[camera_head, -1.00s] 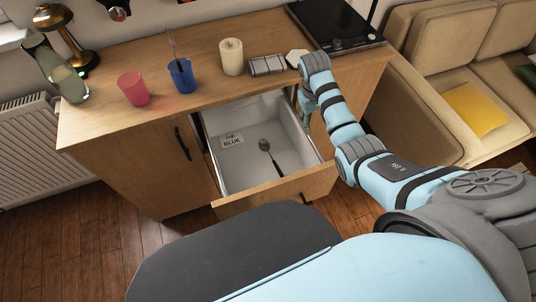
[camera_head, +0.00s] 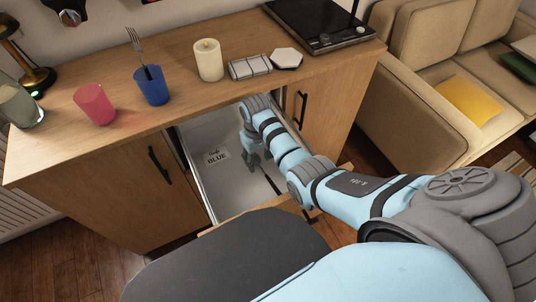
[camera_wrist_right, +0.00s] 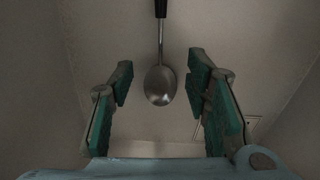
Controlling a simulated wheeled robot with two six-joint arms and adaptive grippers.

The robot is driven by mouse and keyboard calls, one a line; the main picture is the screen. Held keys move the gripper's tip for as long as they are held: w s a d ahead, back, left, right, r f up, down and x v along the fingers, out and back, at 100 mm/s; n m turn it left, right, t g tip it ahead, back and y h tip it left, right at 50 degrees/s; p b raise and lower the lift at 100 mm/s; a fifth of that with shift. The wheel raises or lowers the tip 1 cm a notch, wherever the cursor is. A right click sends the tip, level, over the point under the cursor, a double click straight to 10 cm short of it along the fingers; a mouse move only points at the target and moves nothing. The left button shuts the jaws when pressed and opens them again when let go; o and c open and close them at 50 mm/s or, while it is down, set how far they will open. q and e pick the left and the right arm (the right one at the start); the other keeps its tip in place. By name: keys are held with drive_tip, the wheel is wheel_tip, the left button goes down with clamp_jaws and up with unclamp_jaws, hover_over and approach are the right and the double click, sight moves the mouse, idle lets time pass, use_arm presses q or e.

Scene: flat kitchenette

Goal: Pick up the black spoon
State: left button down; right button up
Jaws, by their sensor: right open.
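The black spoon lies in the open white drawer (camera_head: 215,190). In the head view most of it is hidden behind my right gripper and arm; a bit of its dark handle (camera_head: 272,184) shows. In the right wrist view the spoon (camera_wrist_right: 160,82) has a silver bowl and a black handle pointing up and away. My right gripper (camera_head: 260,163) is open and reaches down into the drawer. In the wrist view its two green-padded fingers (camera_wrist_right: 163,85) stand left and right of the spoon's bowl, with a gap on each side. My left gripper is out of view.
On the counter stand a pink cup (camera_head: 95,105), a blue cup (camera_head: 153,88) with a fork, a candle (camera_head: 208,62) and a black cooktop (camera_head: 318,25). The drawer walls are close around my right gripper.

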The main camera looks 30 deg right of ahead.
drive_tip(key=shift+f, duration=0.85)
drive_tip(key=shift+r, duration=0.1)
clamp_jaws()
